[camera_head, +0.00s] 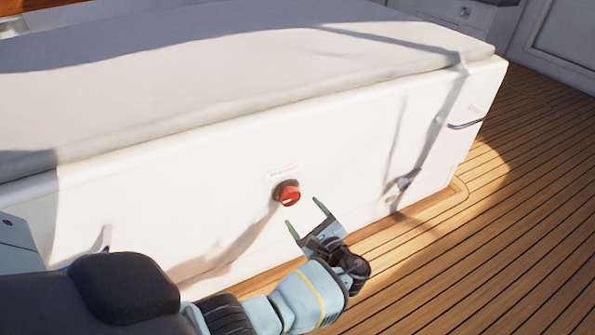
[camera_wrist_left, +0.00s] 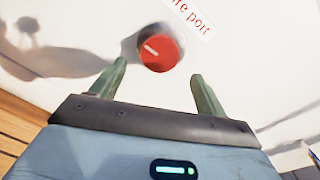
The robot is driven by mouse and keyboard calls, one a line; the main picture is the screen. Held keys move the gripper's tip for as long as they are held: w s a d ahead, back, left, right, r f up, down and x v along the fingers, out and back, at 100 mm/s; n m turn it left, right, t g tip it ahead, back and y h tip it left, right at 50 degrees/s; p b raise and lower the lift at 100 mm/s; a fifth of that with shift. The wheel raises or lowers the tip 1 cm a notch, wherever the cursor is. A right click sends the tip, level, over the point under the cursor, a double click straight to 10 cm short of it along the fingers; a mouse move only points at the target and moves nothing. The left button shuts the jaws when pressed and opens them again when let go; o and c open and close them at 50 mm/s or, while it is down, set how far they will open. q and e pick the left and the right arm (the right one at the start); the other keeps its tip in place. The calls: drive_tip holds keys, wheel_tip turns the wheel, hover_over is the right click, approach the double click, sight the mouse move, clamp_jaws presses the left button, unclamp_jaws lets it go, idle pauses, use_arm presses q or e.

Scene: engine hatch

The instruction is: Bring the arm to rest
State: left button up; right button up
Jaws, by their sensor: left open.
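My left gripper (camera_head: 306,218) is open and empty, in front of the white hatch wall in the head view. Its two green fingers point up toward a red knob (camera_head: 288,194) on that wall. In the left wrist view the red knob (camera_wrist_left: 160,50) shows just beyond and between the open fingertips (camera_wrist_left: 158,80), apart from them. A white line marks the knob's face. My right gripper is not in view.
The white box (camera_head: 370,160) carries a grey cushion (camera_head: 230,60) on top. A blue handle (camera_head: 465,125) and a small fitting (camera_head: 404,183) sit on its right part. The wooden deck (camera_head: 500,240) is clear at the right. A printed label (camera_wrist_left: 190,14) is beside the knob.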

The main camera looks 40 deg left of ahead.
use_arm(q)
drive_tip(key=shift+s+d, duration=0.25)
drive_tip(key=shift+d, duration=0.45)
